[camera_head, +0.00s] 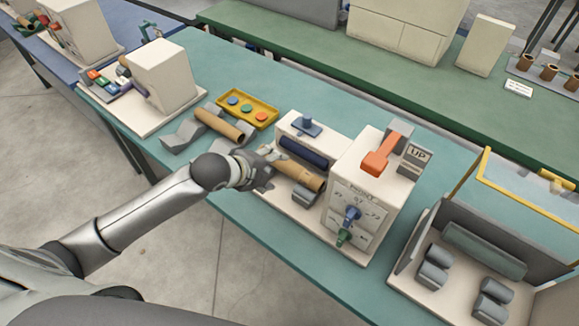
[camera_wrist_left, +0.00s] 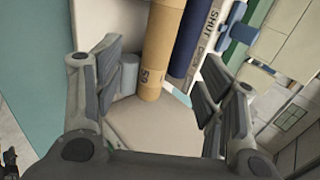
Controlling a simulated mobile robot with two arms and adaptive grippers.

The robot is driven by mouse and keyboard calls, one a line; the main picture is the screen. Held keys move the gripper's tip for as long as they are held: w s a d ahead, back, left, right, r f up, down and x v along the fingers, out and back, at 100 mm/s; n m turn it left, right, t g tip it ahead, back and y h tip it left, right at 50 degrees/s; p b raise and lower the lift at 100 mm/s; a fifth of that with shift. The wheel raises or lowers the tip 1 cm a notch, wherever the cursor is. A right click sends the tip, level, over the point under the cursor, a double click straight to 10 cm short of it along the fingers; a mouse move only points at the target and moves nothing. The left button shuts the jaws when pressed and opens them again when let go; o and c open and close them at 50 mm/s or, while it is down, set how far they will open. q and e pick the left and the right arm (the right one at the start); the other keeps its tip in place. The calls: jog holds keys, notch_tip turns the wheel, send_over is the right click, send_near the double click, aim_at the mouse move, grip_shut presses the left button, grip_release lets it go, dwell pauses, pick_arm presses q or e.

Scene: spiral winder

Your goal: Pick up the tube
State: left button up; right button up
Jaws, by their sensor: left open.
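A brown cardboard tube (camera_head: 309,178) lies in the winder, alongside a dark blue roller (camera_head: 301,152) and next to a grey roller (camera_head: 306,193). My left gripper (camera_head: 268,168) is open at the left end of this tube. In the left wrist view, the tube (camera_wrist_left: 158,55) stands between the spread fingers of the gripper (camera_wrist_left: 160,65), with the dark blue roller (camera_wrist_left: 190,40) just right of it. I cannot tell whether a finger touches it. Another brown tube (camera_head: 219,124) rests on a grey cradle (camera_head: 182,134) to the left. My right gripper is not in view.
A yellow tray (camera_head: 266,104) with coloured discs lies behind the cradle. The winder's control box (camera_head: 358,190), with an orange lever (camera_head: 381,158) and knobs, stands right of the tube. A framed machine (camera_head: 430,229) with grey rollers is farther right. The teal table (camera_head: 199,64) has free room at the back.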

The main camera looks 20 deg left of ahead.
aim_at(285, 167)
pick_arm(q)
jog(key=x, duration=0.5)
jog(key=shift+w+p, duration=0.2)
jog(key=shift+p, duration=0.15)
jog(key=shift+a+p+x, duration=0.15)
jog(key=shift+p+x, duration=0.2)
jog(key=shift+x, duration=0.75)
jog(key=shift+a+p+x, duration=0.15)
jog(key=shift+p+x, duration=0.2)
jog(key=shift+x, duration=0.75)
jog(key=shift+w+d+f, duration=0.1)
jog(key=shift+w+f, duration=0.25)
jog(key=shift+f, duration=0.05)
jog(key=c, duration=1.1)
